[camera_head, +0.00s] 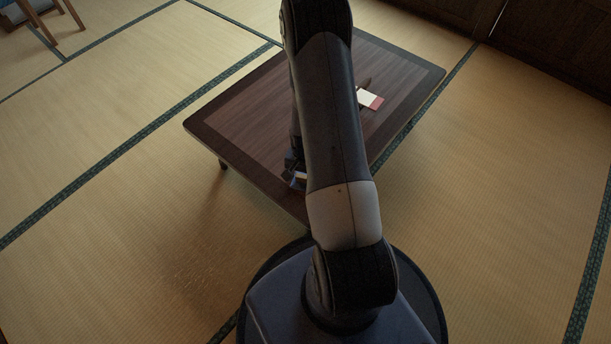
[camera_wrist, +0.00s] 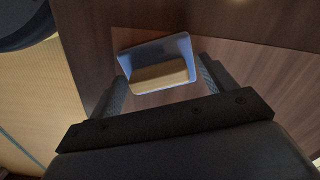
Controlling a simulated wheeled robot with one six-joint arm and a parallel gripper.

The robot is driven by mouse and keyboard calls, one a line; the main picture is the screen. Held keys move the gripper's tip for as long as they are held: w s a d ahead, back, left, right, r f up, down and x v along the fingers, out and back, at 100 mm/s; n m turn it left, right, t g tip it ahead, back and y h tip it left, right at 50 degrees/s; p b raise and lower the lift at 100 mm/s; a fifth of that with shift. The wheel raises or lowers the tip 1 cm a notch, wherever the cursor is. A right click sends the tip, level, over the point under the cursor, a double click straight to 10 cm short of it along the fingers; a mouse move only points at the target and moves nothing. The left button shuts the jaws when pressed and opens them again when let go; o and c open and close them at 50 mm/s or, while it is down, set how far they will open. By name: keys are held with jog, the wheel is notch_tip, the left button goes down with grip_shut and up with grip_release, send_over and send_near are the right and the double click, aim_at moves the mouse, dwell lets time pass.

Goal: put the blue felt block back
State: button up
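The blue felt block (camera_wrist: 180,47) shows in the wrist view as a blue slab with a tan, wood-like bar (camera_wrist: 160,75) along its near side. It lies over the dark wooden table. My gripper (camera_wrist: 161,68) has one finger on each side of it, with a narrow gap seeming to show at both sides. I see no clear contact. In the head view, my gripper (camera_head: 296,168) is low over the table's near left part, partly hidden behind my arm.
The low table (camera_head: 235,125) stands on tatami. A white and red item (camera_head: 370,99) and a dark slim thing (camera_head: 364,84) lie on its far right part, partly hidden by my arm. Wooden furniture legs (camera_head: 72,14) stand at the upper left. Open floor (camera_head: 90,210) lies left.

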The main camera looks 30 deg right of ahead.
jog(key=shift+o, duration=1.4)
jog(key=shift+r, duration=0.1)
notch_tip(320, 180, up, 12)
jog(key=p, duration=0.4)
